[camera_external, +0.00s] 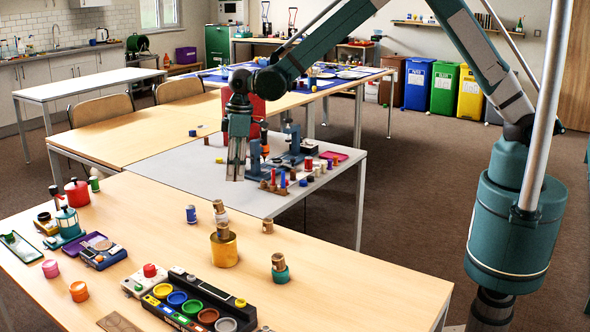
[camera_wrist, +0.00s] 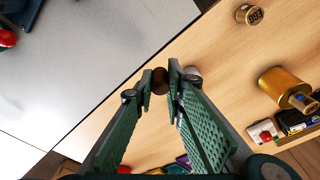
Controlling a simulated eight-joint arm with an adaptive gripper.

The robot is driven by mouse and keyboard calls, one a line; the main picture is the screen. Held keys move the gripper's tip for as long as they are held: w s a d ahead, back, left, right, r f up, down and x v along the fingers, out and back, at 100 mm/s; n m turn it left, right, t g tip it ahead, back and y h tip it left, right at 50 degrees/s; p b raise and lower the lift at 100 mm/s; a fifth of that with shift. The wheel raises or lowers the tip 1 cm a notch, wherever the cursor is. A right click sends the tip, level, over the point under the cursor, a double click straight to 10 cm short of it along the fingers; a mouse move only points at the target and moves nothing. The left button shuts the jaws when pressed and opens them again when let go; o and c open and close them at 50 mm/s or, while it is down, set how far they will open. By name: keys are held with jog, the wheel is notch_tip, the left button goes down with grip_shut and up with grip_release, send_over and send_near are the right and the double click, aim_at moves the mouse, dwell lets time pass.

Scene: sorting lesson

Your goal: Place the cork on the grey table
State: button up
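My gripper (camera_wrist: 160,82) points down with its fingertips close together on a small dark brown round piece, which looks like the cork (camera_wrist: 160,81). In the outside view, my gripper (camera_external: 236,176) hangs over the near part of the grey table (camera_external: 180,172), close to the wooden table. The grey table top (camera_wrist: 95,60) fills the left of the wrist view. Its edge with the wooden table runs just left of the fingertips. Whether the cork touches anything below cannot be told.
A black tray of coloured cups (camera_external: 205,300) is nearer.

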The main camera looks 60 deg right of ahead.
jog(key=s+d+m, duration=0.1)
jog(key=d+m, duration=0.2)
jog(key=d, duration=1.2)
jog(key=s+d+m, duration=0.1)
jog(key=d+m, duration=0.2)
jog(key=d, duration=1.3)
jog(key=s+d+r+m+h, duration=0.1)
jog(key=s+d+m, duration=0.1)
jog(key=d, duration=1.4)
jog(key=shift+d+m, duration=0.15)
jog(key=shift+m, duration=0.55)
jog(key=shift+w, duration=0.1)
jog(key=w+a+n+y, duration=0.15)
jog(key=a+n, duration=0.25)
jog(key=a, duration=1.7)
jog(key=w+a+n+h, duration=0.1)
jog(key=w+a+n, duration=0.25)
jog(key=a, duration=1.75)
jog(key=s+a+n, duration=0.2)
jog(key=s+a, duration=0.3)
jog(key=a, duration=0.7)
jog(key=s+a+f+n, duration=0.1)
jog(key=s+a+n, duration=0.2)
jog(key=a, duration=1)
jog(key=s+a+f+n, duration=0.1)
jog(key=s+a+n, duration=0.2)
jog(key=s+a, duration=0.5)
jog(key=a+y, duration=0.1)
jog(key=a, duration=0.3)
jog(key=shift+a+g+b, duration=0.3)
